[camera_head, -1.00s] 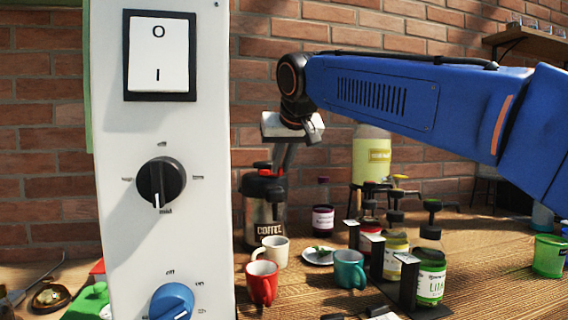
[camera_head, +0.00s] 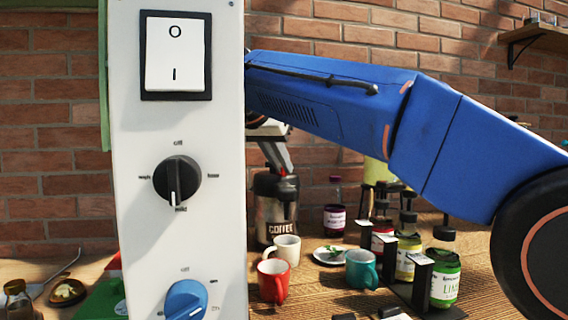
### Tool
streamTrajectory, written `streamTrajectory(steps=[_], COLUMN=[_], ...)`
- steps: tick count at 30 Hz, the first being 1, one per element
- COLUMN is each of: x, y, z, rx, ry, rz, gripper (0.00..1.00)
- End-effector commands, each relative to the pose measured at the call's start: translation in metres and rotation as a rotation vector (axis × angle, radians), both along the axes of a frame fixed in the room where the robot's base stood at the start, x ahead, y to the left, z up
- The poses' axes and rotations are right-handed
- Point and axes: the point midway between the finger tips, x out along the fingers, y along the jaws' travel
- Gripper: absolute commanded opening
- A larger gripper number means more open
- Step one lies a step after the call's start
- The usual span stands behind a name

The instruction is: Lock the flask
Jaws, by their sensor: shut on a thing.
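The flask (camera_head: 283,210) is a steel and black coffee flask with a "COFFEE" label. It stands upright on the wooden table, just right of the white panel. My gripper (camera_head: 280,168) comes down onto its top from above and is shut on a part there. A small red part shows at that spot. The exact grip on the lid is too small to make out. The panel's edge and my blue arm hide part of the gripper's wrist.
A white panel (camera_head: 222,130) with a switch and knobs fills the left foreground. A red mug (camera_head: 272,282), a white mug (camera_head: 287,249), a teal mug (camera_head: 361,268), a plate (camera_head: 328,259) and a dark bottle (camera_head: 335,215) stand near the flask. Pump bottles (camera_head: 445,282) stand in holders at right.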

Motion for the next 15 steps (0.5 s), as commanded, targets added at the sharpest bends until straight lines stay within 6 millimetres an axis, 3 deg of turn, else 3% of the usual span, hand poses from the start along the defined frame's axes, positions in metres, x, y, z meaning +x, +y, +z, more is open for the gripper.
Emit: streamTrajectory(steps=[15], x=[0.0004], y=[0.0033], z=[-0.0039], rx=[-0.002], ry=[0.008], rz=[-0.048], gripper=[0.00])
